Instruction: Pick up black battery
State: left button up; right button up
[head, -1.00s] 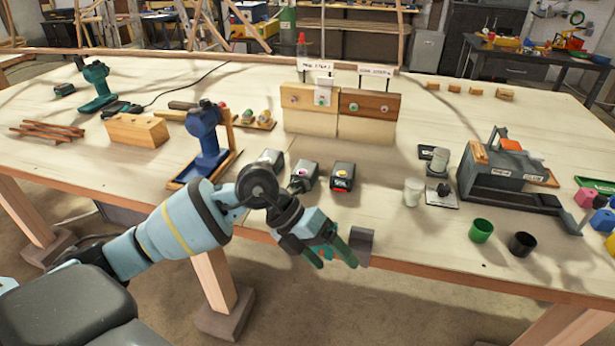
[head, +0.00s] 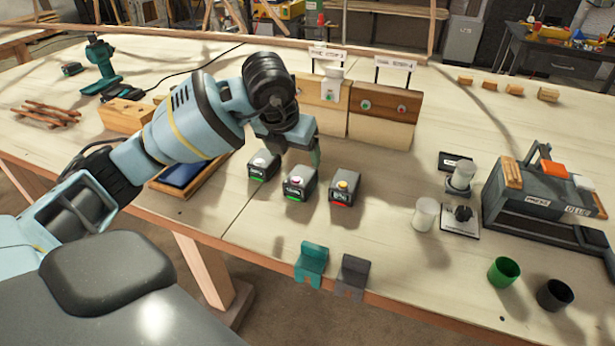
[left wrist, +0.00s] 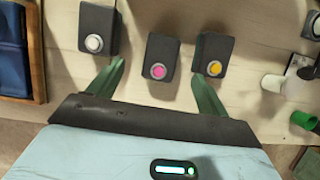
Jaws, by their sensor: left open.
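Three dark box-shaped batteries stand in a row on the table: one with a white button (head: 264,165), one with a pink button (head: 299,184) and one with a yellow button (head: 345,187). In the left wrist view these are the white-button battery (left wrist: 97,28), the pink-button battery (left wrist: 161,60) and the yellow-button battery (left wrist: 212,54). My left gripper (head: 290,148) is over the row, just behind it in the head view. Its green fingers (left wrist: 159,70) are spread and empty, with the pink-button battery between their tips in the wrist picture. Height above it is unclear.
A teal bracket (head: 311,262) and a grey bracket (head: 352,275) sit at the front edge. Wooden panels (head: 383,118) stand behind the batteries. A blue tray (head: 185,172) is to the left. White, green and black cups and a grey box (head: 540,195) are at right.

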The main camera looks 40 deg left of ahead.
aim_at(300, 176)
pick_arm(q)
jog(key=shift+s+f, duration=0.1)
jog(key=shift+f, duration=0.8)
jog(key=shift+w+f, duration=0.35)
jog(key=shift+w, duration=0.05)
jog(key=shift+f, duration=0.5)
jog(key=x, duration=0.4)
jog(key=shift+d+f, duration=0.1)
jog(key=shift+d, duration=0.05)
pick_arm(e)
jog(key=shift+s, duration=0.25)
pick_arm(q)
jog(key=shift+s, duration=0.1)
